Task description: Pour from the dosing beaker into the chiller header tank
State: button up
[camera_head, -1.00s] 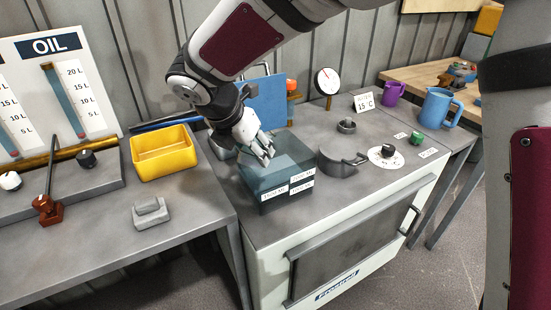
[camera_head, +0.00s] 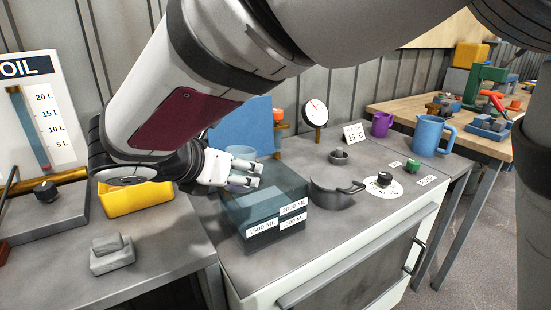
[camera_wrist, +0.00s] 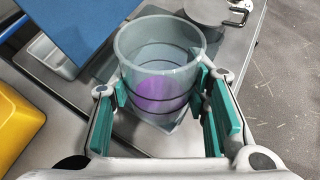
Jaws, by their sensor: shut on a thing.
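My gripper (camera_head: 247,174) is shut on the dosing beaker (camera_head: 241,152), a clear round cup with dark ring lines. In the wrist view the beaker (camera_wrist: 160,52) stands between the green finger pads, with purple liquid low inside. It looks roughly upright. The exact gap between beaker and tank cannot be told.
A lidded grey pot (camera_head: 332,192) stands right of the tank. A blue panel (camera_head: 243,130) and a dial gauge (camera_head: 315,113) stand behind. A yellow bin (camera_head: 135,198) is at left. Blue (camera_head: 430,135) and purple (camera_head: 381,124) jugs stand at far right.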

notch_tip(320, 180, up, 3)
jog(key=p, duration=0.3)
jog(key=shift+s+f, duration=0.1)
dwell(0.3)
